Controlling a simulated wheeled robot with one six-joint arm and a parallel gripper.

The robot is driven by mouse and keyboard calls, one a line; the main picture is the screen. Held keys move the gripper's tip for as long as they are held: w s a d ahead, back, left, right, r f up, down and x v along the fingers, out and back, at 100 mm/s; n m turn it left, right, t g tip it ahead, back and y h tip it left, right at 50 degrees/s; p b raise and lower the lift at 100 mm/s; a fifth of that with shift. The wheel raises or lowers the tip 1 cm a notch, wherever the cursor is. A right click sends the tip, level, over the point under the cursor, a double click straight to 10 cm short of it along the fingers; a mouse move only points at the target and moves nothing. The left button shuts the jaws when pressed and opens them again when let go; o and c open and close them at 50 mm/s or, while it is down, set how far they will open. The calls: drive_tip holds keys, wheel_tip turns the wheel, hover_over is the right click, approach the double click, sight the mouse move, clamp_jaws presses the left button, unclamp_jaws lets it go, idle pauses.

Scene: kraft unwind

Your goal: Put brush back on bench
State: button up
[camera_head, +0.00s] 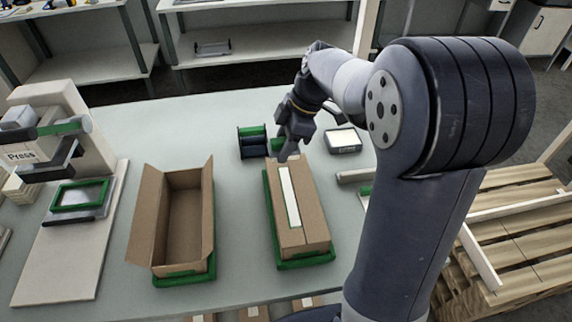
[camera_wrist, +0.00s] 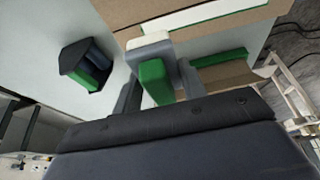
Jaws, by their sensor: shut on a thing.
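My gripper (camera_head: 286,148) is over the pale bench (camera_head: 225,112), at the far end of a closed carton (camera_head: 312,218). In the wrist view, its two grey fingers are shut on a green piece with a pale end (camera_wrist: 153,80), which I take to be the brush. In the head view only a bit of green (camera_head: 277,145) shows by the fingers. The pale end overlaps the carton's edge in the wrist view. I cannot tell whether the brush touches the carton or the bench.
The closed carton sits in a green tray (camera_head: 305,262). An open, empty carton (camera_head: 186,222) stands left of it. A black and green holder (camera_head: 252,143) stands left of my gripper, a small pale-topped box (camera_head: 343,140) right. A press (camera_head: 60,135) stands far left.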

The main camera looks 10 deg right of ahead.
drive_tip(key=shift+w+d+f+m, duration=0.25)
drive_tip(key=shift+w+m, duration=0.2)
drive_tip(key=shift+m, duration=0.15)
drive_tip(key=w+d+f+m+t+h+b, duration=0.1)
drive_tip(key=w+d+f+m+t+h, duration=0.15)
drive_tip(key=w+m, duration=0.7)
drive_tip(key=w+d+f+m+t+h+b, duration=0.15)
drive_tip(key=w+d+m+h, duration=0.25)
drive_tip(key=w+m, duration=0.55)
drive_tip(key=shift+s+a+f+m, duration=0.1)
drive_tip(key=shift+s+f+m, duration=0.3)
drive_tip(key=shift+f, duration=1.25)
drive_tip(key=shift+s+f+m, duration=0.35)
drive_tip(key=shift+f+m, duration=0.05)
drive_tip(key=shift+f, duration=1.3)
drive_tip(key=shift+s+a+f+m, duration=0.1)
drive_tip(key=shift+s+f+m, duration=0.3)
drive_tip(key=shift+f, duration=1.25)
drive_tip(key=o, duration=0.9)
